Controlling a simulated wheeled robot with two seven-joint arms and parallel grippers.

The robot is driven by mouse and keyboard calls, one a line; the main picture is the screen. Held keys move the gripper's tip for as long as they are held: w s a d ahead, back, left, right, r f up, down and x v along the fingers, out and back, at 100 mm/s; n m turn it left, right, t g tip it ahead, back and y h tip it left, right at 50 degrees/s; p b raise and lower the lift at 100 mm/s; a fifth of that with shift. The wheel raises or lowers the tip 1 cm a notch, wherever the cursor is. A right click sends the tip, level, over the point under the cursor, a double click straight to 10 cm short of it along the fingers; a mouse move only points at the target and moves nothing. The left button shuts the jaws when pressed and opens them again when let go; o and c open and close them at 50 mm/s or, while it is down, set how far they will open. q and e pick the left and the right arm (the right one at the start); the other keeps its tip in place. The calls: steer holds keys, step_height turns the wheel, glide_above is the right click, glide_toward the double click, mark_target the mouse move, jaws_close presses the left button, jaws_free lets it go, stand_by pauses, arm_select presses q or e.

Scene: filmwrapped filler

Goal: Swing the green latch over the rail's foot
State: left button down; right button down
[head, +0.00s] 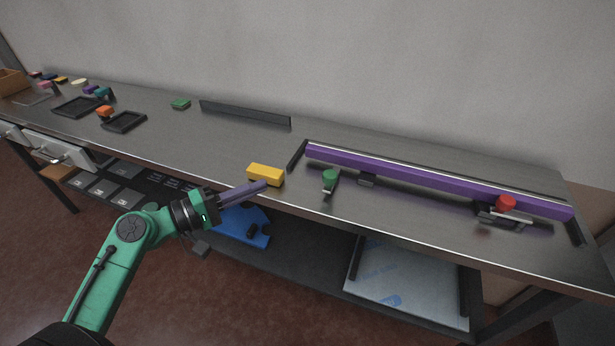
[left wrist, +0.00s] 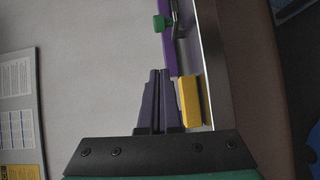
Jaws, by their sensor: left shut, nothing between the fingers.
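The green latch (head: 330,178) is a round green knob on a small dark arm, standing on the bench in front of the left part of the purple rail (head: 430,178). The rail lies along the right half of the bench. In the left wrist view the green latch (left wrist: 161,22) shows near the top beside the purple rail (left wrist: 170,60). My left gripper (head: 266,184) is shut and empty, by the bench's front edge, left of the latch and apart from it. Its fingertips (left wrist: 160,72) show in the wrist view. My right gripper is in neither view.
A yellow block (head: 265,174) lies close to my left fingertips. A red knob latch (head: 505,202) is at the rail's right end. A dark upright strip (head: 245,114) stands at the back.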

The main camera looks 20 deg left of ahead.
mark_target(332, 176)
arm_select(q)
steer(key=p+x, duration=0.1)
steer(key=x, duration=0.2)
steer(key=p+x, duration=0.1)
steer(key=x, duration=0.2)
steer(key=p+x, duration=0.1)
steer(key=x, duration=0.2)
steer(key=shift+r, duration=0.25)
steer(key=d+p, duration=0.2)
steer(key=d, duration=0.1)
steer(key=shift+w+f, duration=0.1)
steer(key=shift+f, duration=0.05)
steer(key=shift+d+f, duration=0.2)
steer(key=shift+d, duration=0.2)
steer(key=shift+f, duration=0.1)
